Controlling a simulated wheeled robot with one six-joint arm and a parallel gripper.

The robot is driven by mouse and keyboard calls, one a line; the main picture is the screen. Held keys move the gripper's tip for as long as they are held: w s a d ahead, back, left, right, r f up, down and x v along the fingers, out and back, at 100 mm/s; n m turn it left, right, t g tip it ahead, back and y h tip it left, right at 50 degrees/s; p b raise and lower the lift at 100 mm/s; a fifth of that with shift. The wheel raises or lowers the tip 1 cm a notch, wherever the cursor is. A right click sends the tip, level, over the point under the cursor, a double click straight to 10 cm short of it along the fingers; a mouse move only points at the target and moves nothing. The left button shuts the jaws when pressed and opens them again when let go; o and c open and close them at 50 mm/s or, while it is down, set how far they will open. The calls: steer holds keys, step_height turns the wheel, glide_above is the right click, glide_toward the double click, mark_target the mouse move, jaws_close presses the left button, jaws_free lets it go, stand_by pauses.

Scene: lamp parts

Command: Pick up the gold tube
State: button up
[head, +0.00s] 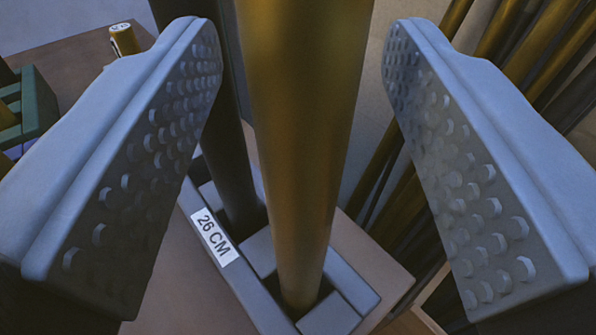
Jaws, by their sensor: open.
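A thick gold tube (300,150) stands upright in the middle of the head view, its lower end in a slot of a grey-blue holder (236,277). Its upper end runs out of the top of the picture. My gripper (304,45) is open, with one studded grey finger to the left of the tube and one to the right. There is a clear gap between the tube and each finger, and neither touches it.
A dark tube (228,165) stands in the same holder, just left and behind. A white label (214,236) on the holder reads "26 CM". Several gold and dark tubes lean at the right. A small gold cylinder (124,40) and a green rack (38,105) are at the left.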

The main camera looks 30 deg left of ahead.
jaws_close()
steer(key=shift+r, duration=0.1)
